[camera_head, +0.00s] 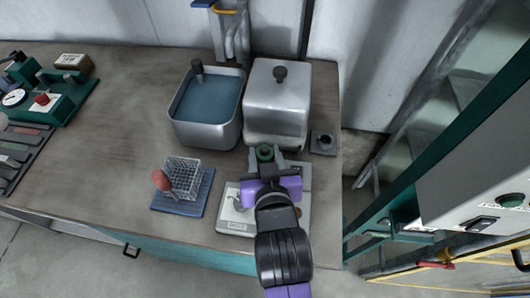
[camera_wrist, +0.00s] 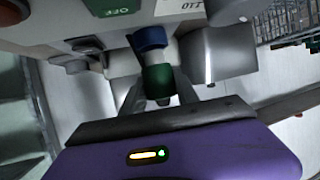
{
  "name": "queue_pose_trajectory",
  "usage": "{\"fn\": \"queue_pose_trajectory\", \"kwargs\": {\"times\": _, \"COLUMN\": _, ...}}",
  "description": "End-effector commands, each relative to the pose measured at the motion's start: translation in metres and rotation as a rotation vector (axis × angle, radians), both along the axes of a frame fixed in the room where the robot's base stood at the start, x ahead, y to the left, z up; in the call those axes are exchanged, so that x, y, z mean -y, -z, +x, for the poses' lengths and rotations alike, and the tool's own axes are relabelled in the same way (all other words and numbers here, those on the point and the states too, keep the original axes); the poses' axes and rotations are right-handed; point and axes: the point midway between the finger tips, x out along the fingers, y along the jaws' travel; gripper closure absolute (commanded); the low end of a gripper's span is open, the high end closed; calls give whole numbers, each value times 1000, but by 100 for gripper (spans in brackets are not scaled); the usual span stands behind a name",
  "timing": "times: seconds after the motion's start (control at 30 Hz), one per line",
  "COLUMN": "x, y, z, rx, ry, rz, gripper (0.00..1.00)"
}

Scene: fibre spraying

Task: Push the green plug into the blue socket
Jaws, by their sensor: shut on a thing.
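The green plug (camera_head: 265,153) is held between the fingers of my gripper (camera_head: 265,164), at the far end of the white device. In the wrist view the green plug (camera_wrist: 157,80) sits between my two fingertips (camera_wrist: 160,98), which are closed around its sides. The blue socket (camera_wrist: 148,39) shows just beyond the plug, roughly in line with it. In the head view the socket is hidden.
The white device (camera_head: 233,222) lies under my arm. A wire rack on a blue base (camera_head: 181,207) stands left of it. A water basin (camera_head: 207,135) and a metal box (camera_head: 278,95) stand behind. A small dark block (camera_head: 323,143) sits near the right bench edge.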

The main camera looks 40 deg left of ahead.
Motion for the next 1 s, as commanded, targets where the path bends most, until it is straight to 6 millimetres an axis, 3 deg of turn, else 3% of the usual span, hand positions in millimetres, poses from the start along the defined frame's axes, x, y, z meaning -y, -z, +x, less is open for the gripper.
{"fn": "queue_pose_trajectory", "kwargs": {"times": 1.0, "x": 0, "y": 23, "z": 0, "rx": 1, "ry": 0, "rz": 1, "gripper": 100}}
